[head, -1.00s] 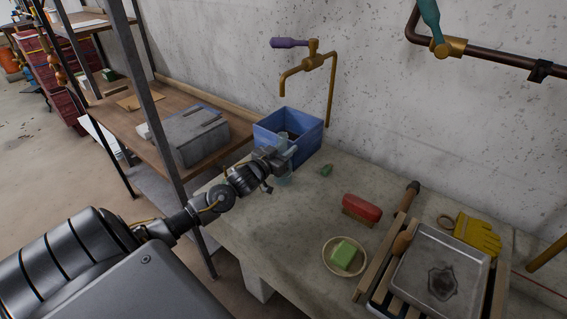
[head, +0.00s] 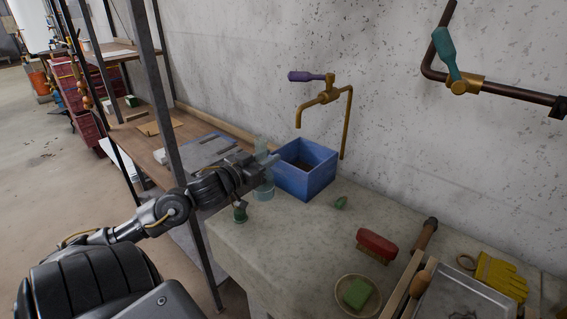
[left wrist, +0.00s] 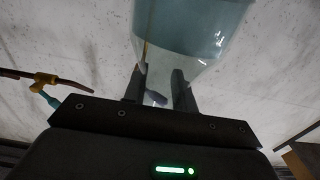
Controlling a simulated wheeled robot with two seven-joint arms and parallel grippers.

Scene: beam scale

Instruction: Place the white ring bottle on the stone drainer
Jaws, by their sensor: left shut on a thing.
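My left gripper (head: 256,168) is shut on a translucent blue-green bottle (head: 264,191). It holds the bottle upright at the left of the blue box, over or at the far left end of the stone counter. I cannot tell whether the bottle's base touches the stone. In the left wrist view the bottle (left wrist: 190,28) sits between the two fingers (left wrist: 159,88), with bluish contents; no white ring can be made out. The pale stone top (head: 290,235), likely the drainer, is mostly bare in the middle. My right gripper is not in view.
A blue box (head: 306,170) stands beside the bottle. A small green item (head: 240,212) is at the counter's left edge.

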